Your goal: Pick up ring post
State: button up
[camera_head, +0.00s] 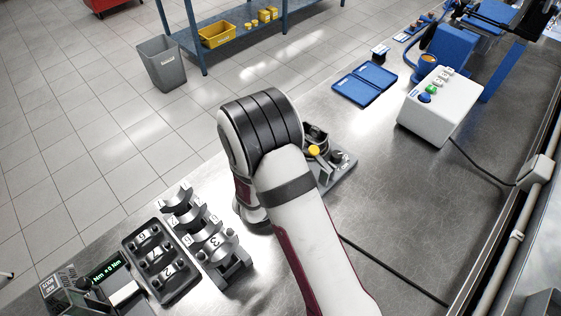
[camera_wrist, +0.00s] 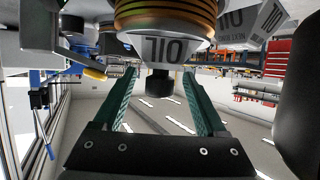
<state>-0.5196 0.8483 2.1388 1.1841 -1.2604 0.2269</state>
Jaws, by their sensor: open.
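My gripper (camera_wrist: 158,74) is open in the wrist view, with its two green fingers apart and nothing held between them. A wide round stack of orange and dark rings (camera_wrist: 165,14), which looks like the ring post, is cut off by the top edge of the wrist view. It lies beyond the fingertips in the picture, and I cannot tell the exact gap. In the head view my own arm hides the gripper, and I cannot make out the ring post there.
In the head view, a dark fixture with a yellow knob (camera_head: 314,150) stands beside my arm. Numbered bearing caps (camera_head: 160,262) lie front left. A white button box (camera_head: 437,104) and blue case (camera_head: 365,86) are back right.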

grip_shut()
dwell(0.3)
dwell(1.1)
